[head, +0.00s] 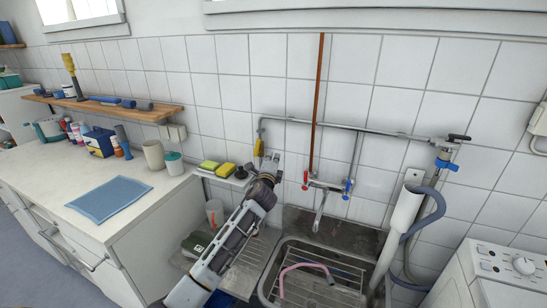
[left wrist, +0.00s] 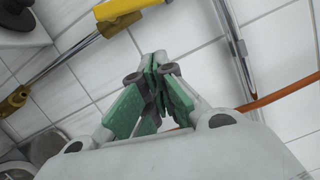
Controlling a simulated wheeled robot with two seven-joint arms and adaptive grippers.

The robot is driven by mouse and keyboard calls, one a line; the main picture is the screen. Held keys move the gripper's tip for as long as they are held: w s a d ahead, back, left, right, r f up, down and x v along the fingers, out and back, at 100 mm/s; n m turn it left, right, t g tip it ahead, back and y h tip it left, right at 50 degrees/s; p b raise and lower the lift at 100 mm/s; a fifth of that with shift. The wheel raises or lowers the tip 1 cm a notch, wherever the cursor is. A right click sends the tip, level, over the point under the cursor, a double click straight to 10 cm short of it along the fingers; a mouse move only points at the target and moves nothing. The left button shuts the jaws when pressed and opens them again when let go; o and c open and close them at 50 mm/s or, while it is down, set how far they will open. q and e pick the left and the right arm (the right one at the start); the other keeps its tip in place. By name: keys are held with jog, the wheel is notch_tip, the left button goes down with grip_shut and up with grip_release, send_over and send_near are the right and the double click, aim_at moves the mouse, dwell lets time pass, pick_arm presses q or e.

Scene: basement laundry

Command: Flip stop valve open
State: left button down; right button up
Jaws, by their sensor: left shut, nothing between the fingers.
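A stop valve with a yellow lever (head: 259,147) sits on the grey pipe against the tiled wall; the lever hangs downward, along the short vertical pipe. In the left wrist view the yellow lever (left wrist: 128,8) shows at the top, beside the metal pipe, with a brass fitting (left wrist: 14,101) at the left. My left gripper (head: 276,160) is just right of the lever, in front of the tiles. Its green-padded fingers (left wrist: 157,62) are shut together with nothing between them, and they look apart from the lever. My right gripper is not in view.
A copper pipe (head: 319,100) and a mixer tap (head: 328,185) are to the right, above the sink (head: 330,261). Sponges (head: 224,169) lie on a small ledge at the left. Another valve with a blue part (head: 446,165) is at the far right.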

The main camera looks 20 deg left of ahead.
pick_arm(q)
jog(key=v, duration=0.6)
jog(key=shift+s, duration=0.3)
jog(key=shift+f, duration=0.15)
dwell(0.4)
